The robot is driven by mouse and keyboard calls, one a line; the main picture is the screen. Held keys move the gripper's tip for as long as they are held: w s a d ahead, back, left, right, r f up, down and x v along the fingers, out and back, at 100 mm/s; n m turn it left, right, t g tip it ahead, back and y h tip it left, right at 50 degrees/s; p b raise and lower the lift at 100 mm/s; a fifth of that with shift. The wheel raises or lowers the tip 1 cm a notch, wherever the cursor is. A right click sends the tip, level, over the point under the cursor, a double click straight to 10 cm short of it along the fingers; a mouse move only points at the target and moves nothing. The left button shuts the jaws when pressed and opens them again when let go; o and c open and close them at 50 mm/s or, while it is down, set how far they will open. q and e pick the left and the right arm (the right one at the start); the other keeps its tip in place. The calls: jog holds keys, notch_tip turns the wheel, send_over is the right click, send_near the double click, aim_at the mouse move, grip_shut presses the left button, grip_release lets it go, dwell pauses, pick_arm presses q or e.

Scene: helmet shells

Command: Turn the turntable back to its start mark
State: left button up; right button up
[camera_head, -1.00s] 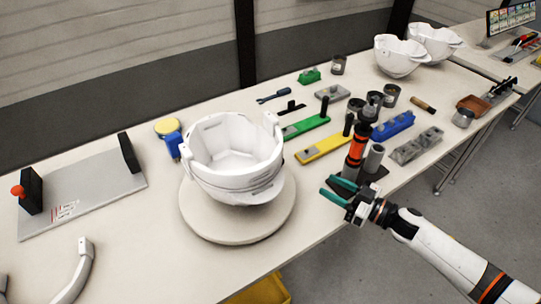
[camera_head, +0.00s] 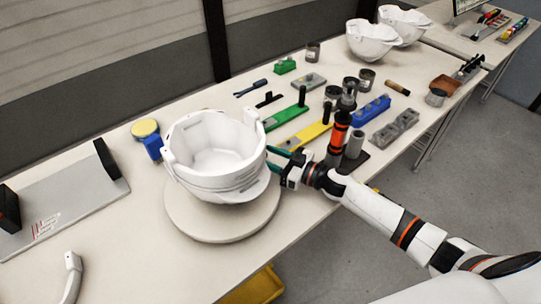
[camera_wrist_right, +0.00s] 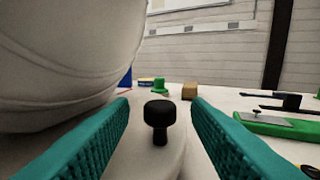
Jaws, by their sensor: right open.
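The turntable (camera_head: 222,228) is a round beige disc on the bench, left of centre in the head view. A white helmet shell (camera_head: 215,158) sits open side up on it. In the right wrist view, a short black knob (camera_wrist_right: 159,120) stands on the disc's rim, with the shell (camera_wrist_right: 55,60) close at left. My right gripper (camera_head: 273,158) has teal fingers at the turntable's right edge, beside the shell. They are open, with the knob between and ahead of them, untouched. The start mark cannot be made out.
Green (camera_head: 288,120) and yellow (camera_head: 303,136) tools lie right of the turntable, near an orange-and-black upright tool (camera_head: 337,140). A blue clamp with a yellow disc (camera_head: 147,135) stands behind left. A grey plate (camera_head: 65,210) lies at left. More shells (camera_head: 371,42) stand far right.

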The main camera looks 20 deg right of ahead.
jog(key=shift+w+a, duration=0.1)
jog(key=shift+w, duration=0.05)
jog(key=shift+c, duration=0.5)
grip_shut()
jog(key=shift+s, duration=0.2)
